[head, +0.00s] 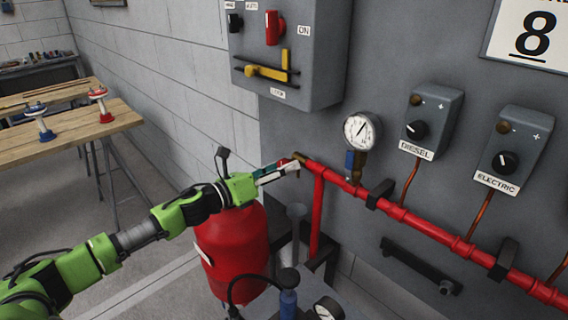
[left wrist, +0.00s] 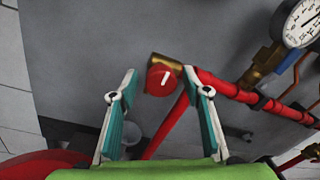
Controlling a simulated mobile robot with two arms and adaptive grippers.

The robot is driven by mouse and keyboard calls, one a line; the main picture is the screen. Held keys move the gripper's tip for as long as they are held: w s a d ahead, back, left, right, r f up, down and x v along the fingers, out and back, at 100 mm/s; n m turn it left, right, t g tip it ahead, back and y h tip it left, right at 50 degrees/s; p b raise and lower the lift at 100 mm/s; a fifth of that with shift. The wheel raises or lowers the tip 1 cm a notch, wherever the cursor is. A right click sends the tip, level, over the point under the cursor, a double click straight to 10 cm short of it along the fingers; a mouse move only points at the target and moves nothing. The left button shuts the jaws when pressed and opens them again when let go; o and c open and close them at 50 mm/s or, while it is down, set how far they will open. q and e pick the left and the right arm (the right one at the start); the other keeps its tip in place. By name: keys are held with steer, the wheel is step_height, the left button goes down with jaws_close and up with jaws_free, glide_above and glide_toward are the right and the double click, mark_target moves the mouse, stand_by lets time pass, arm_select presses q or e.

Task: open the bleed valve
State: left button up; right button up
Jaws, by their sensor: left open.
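The bleed valve shows in the left wrist view as a round red knob (left wrist: 161,79) with a white line mark. It sits at a brass fitting (left wrist: 168,62) on the end of the red pipe (left wrist: 238,94). In the head view the brass pipe end (head: 300,158) shows just past my fingertips, and the knob is mostly hidden there. My left gripper (head: 293,168) is open. In the left wrist view its two fingers (left wrist: 162,76) stand on either side of the knob, with gaps on both sides. I cannot tell how deep the knob lies between them. My right gripper is not in view.
A pressure gauge (head: 361,131) with a blue-handled valve stands on the pipe to the right. A grey switch box (head: 325,75) hangs above. A red tank (head: 232,250) stands below my left gripper. Diesel (head: 432,120) and electric (head: 514,150) control boxes are further right.

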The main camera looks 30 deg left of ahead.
arm_select(q)
steer(key=shift+w+d, duration=0.15)
steer(key=shift+w, duration=0.15)
steer(key=c, duration=1.1)
